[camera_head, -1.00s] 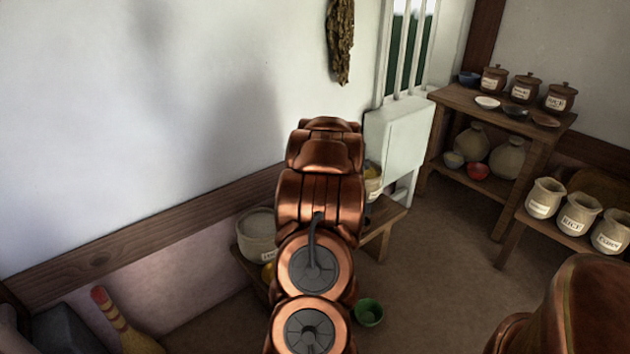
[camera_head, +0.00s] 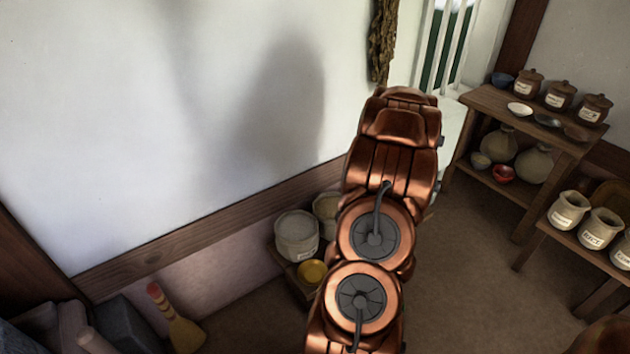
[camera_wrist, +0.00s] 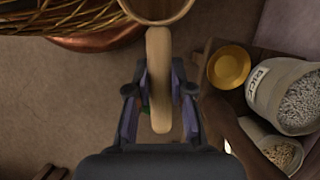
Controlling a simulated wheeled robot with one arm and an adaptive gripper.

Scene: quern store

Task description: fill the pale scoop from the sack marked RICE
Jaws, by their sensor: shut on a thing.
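My gripper (camera_wrist: 160,105) is shut on the handle of the pale scoop (camera_wrist: 158,62) in the wrist view. The scoop's bowl is cut off by the top edge, so I cannot tell what it holds. The sack marked RICE (camera_wrist: 262,88) is open, full of whitish grains, to the right of the scoop and apart from it. In the head view, my arm hides the gripper and scoop. A pale sack (camera_head: 297,238) stands there on a low bench by the wall; its label is too small to read.
A yellow bowl (camera_wrist: 229,67) sits beside the RICE sack. A second sack (camera_wrist: 258,138) holds brownish grains. In the head view, labelled pale pots (camera_head: 600,230) stand on a right-hand bench, with a shelf (camera_head: 470,97) of lidded jars behind. A broom (camera_head: 176,320) leans lower left.

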